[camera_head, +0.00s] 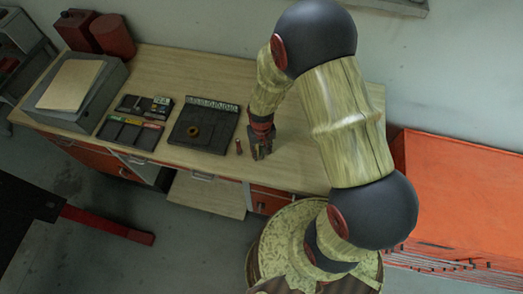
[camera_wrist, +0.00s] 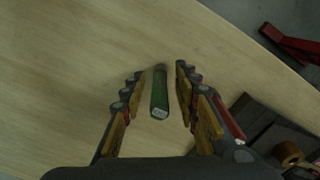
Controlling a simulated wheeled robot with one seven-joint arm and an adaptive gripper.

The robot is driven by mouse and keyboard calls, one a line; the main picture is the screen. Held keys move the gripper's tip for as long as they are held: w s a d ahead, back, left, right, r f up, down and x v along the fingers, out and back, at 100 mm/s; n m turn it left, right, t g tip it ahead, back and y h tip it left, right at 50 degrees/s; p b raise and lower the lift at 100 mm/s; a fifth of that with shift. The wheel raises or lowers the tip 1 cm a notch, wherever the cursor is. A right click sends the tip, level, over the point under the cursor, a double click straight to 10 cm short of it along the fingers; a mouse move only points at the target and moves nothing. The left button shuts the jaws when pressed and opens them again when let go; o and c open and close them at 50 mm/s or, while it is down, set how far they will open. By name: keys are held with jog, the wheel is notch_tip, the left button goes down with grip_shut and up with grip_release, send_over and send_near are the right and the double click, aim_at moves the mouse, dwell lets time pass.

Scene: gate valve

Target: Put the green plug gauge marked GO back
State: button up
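The green plug gauge (camera_wrist: 159,92) is in the wrist view, between the two fingers of my gripper (camera_wrist: 160,74). Its near end has a pale label, too small to read. A gap shows on both sides of it, so the fingers are open around it and apart from it. I cannot tell whether it stands or lies on the wooden table. In the head view my gripper (camera_head: 260,151) is low over the table's front right part and mostly hides the gauge. A black tray (camera_head: 128,146) with coloured label strips sits at the left.
A dark plate (camera_head: 221,134) bearing a brass-coloured ring (camera_head: 193,131) lies left of my gripper, with a small reddish-brown piece (camera_head: 238,147) between. Another black tray (camera_head: 126,103) and a grey box (camera_head: 97,98) are farther left. The back of the table (camera_head: 210,75) is clear.

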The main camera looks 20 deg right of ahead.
notch_tip(320, 180, up, 12)
jog(key=shift+f, duration=0.1)
jog(key=s+r+t, duration=0.3)
jog(key=r, duration=1.4)
jog(key=s+r+n+t, duration=0.1)
jog(key=s+r+t, duration=0.1)
jog(key=s+r, duration=0.9)
jog(key=shift+t, duration=0.3)
jog(key=shift+r, duration=0.1)
notch_tip(320, 180, down, 19)
jog(key=b, duration=1.9)
